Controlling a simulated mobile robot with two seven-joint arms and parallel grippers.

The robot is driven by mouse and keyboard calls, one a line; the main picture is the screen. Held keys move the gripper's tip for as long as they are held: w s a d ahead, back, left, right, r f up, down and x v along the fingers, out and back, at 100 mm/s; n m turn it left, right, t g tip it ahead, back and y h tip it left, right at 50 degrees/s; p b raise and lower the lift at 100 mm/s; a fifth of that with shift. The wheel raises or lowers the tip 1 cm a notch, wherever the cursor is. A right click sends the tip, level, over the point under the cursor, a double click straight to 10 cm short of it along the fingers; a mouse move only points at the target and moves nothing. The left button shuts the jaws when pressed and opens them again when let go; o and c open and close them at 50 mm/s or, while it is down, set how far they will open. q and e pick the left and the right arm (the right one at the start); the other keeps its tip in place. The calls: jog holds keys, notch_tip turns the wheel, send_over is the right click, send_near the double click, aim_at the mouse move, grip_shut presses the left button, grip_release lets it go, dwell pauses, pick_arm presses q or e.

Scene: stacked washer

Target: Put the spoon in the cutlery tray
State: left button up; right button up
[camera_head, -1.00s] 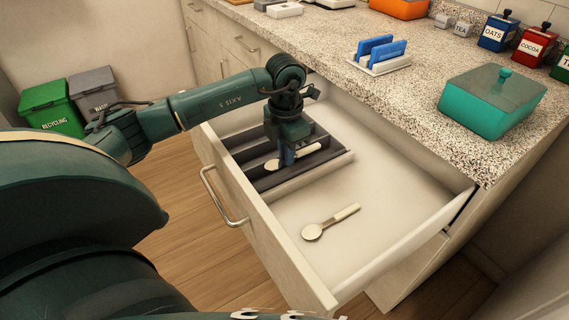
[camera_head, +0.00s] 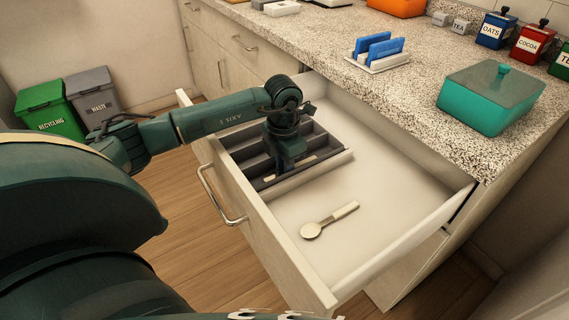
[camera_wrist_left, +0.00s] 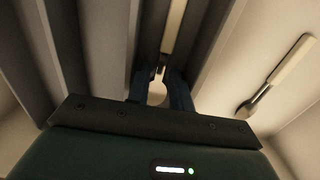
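One spoon (camera_head: 330,221) with a pale handle lies on the drawer floor, right of the cutlery tray; it also shows in the left wrist view (camera_wrist_left: 278,77). A second spoon (camera_wrist_left: 174,28) is at a tray compartment, under my left gripper. The dark grey cutlery tray (camera_head: 325,158) sits in the open drawer. My left gripper (camera_head: 284,172) is low over the tray. In the left wrist view its fingers (camera_wrist_left: 159,84) stand apart on either side of the second spoon, with a gap showing. My right gripper is not in view.
The open drawer (camera_head: 392,262) has free floor right of the tray. Green (camera_head: 47,113) and grey (camera_head: 95,93) bins stand at the left.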

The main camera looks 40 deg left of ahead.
pick_arm(q)
notch_tip(320, 180, up, 12)
jog(key=p, duration=0.1)
jog(key=shift+r, duration=0.2)
jog(key=shift+s, duration=0.1)
dwell(0.6)
